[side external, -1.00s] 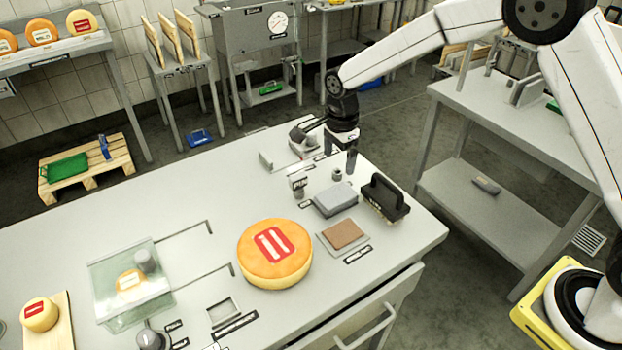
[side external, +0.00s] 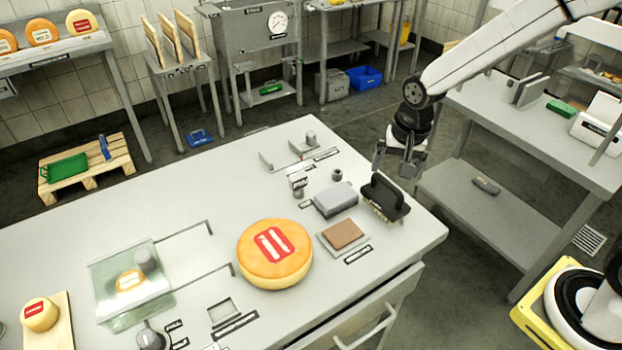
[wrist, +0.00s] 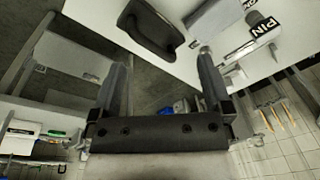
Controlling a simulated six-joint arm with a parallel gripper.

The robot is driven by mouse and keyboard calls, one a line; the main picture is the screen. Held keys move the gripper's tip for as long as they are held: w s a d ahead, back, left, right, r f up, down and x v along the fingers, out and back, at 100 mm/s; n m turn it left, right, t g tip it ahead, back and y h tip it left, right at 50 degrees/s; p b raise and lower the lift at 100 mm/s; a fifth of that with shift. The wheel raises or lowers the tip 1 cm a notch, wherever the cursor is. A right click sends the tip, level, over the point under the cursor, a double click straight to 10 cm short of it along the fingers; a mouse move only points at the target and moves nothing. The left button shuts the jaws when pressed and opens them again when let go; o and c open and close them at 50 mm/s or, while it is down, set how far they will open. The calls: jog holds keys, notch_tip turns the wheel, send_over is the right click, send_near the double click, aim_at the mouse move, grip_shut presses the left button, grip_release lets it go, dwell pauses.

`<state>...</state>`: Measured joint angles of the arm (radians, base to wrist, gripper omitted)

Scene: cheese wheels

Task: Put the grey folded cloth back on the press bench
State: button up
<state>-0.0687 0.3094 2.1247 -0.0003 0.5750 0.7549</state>
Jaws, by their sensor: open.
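A grey, soft-edged flat block (side external: 335,199), which looks like the grey folded cloth, lies on the near work table toward its right end. Its edge also shows at the top of the wrist view (wrist: 215,20). My gripper (side external: 397,170) is open, with nothing seen between its fingers. It hangs over the table's right end, behind the black-handled brush-like tool (side external: 386,197). In the wrist view my two fingers (wrist: 162,62) stand wide apart, with floor between them. I cannot tell which of the benches is the press bench.
An orange cheese wheel (side external: 274,254) and a brown pad (side external: 343,234) sit near the grey block. A glass box (side external: 130,285) stands at left. A side bench (side external: 535,130) stands at right, across a floor gap. The near table's (side external: 190,190) back middle is clear.

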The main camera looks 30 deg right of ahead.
jog(key=s+d+n+t, duration=0.1)
jog(key=s+d+n, duration=0.1)
jog(key=s+n, duration=0.5)
jog(key=s, duration=0.4)
jog(key=shift+d+n, duration=0.35)
jog(key=shift+n, duration=0.05)
jog(key=shift+f, duration=0.1)
dwell(0.4)
